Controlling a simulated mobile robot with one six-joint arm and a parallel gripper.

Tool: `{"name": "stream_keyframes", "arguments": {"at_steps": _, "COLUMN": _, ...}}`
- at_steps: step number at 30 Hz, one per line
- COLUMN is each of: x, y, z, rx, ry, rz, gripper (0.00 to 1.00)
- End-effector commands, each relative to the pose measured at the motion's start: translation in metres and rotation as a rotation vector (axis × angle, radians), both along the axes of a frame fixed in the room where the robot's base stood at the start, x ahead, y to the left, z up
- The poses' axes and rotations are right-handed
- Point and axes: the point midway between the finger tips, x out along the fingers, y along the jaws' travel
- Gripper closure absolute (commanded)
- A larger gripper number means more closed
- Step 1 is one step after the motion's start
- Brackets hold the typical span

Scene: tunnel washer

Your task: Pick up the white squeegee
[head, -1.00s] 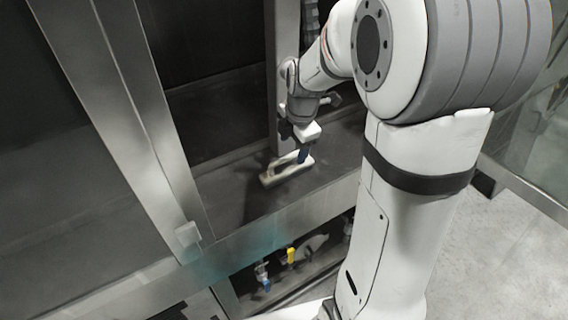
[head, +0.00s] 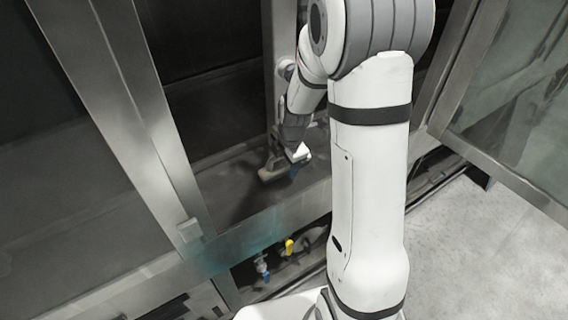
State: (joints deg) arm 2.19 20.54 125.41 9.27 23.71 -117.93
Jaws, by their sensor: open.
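The squeegee (head: 270,173) is a pale, beige-white piece lying on the dark floor of the washer bay, just inside the metal front sill. Its right part is hidden behind my gripper.
A metal post (head: 150,125) stands left of the squeegee, and the metal sill (head: 265,222) runs in front. Below the sill are valves with a yellow handle (head: 289,247) and a blue one (head: 266,276). A glass panel (head: 510,110) stands at the right.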

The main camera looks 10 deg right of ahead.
Motion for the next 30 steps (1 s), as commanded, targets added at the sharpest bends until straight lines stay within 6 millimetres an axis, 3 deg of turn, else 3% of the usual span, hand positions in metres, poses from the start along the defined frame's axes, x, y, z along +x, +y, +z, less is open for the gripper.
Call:
{"name": "stream_keyframes", "arguments": {"at_steps": 2, "x": 0.0, "y": 0.0002, "z": 0.0, "rx": 0.0, "ry": 0.0, "rz": 0.0, "gripper": 0.38}}
{"name": "stream_keyframes", "arguments": {"at_steps": 21, "x": 0.0, "y": 0.0009, "z": 0.0004, "rx": 0.0, "ry": 0.0, "rz": 0.002, "gripper": 0.9}}
{"name": "stream_keyframes", "arguments": {"at_steps": 30, "x": 0.0004, "y": 0.0013, "z": 0.0017, "rx": 0.0, "ry": -0.001, "rz": 0.002, "gripper": 0.91}}
